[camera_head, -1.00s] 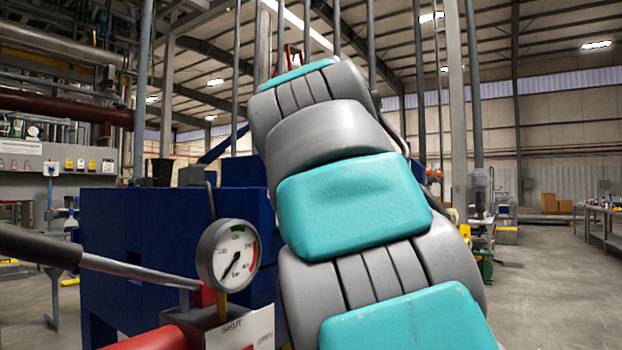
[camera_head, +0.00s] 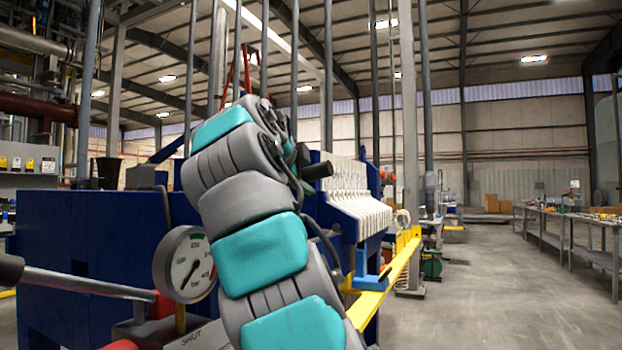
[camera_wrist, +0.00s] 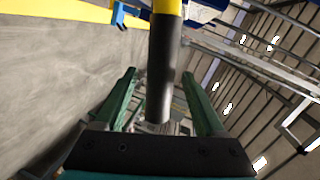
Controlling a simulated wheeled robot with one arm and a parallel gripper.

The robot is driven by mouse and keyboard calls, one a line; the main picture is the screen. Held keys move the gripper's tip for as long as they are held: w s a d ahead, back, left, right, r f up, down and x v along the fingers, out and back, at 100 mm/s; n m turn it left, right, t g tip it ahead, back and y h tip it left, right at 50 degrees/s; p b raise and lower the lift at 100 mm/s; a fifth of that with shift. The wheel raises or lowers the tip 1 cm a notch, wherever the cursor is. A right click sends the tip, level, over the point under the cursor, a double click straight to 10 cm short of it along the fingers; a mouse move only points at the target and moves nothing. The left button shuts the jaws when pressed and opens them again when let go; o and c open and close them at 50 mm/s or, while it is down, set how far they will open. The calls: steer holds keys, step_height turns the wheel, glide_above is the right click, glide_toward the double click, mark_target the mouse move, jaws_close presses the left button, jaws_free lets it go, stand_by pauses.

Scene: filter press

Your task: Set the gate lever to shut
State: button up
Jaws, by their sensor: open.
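A lever with a silver rod (camera_head: 90,285) and a black grip (camera_head: 10,270) lies nearly level at the lower left in the head view. It meets a red part beside a plate marked SHUT (camera_head: 192,338). In the wrist view, my gripper (camera_wrist: 160,78) is open, its green fingers apart. A black sleeve (camera_wrist: 163,70) on a yellow rod (camera_wrist: 166,6) shows between the fingers; I cannot tell whether they touch it or whether it is part of the gate lever. In the head view, my arm largely hides the gripper.
A round gauge (camera_head: 183,264) stands close beside the silver rod. A blue press body (camera_head: 90,235) fills the left, with white plates (camera_head: 345,195) behind my arm. A yellow rail (camera_head: 390,275) runs along the right. Open floor (camera_head: 490,290) lies between it and the benches (camera_head: 580,228).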

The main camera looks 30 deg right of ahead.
steer(key=x, duration=0.4)
steer(key=shift+w+d+p, duration=0.15)
steer(key=shift+d+p, duration=0.05)
steer(key=shift+p, duration=0.1)
jaws_close()
stand_by(0.3)
stand_by(0.8)
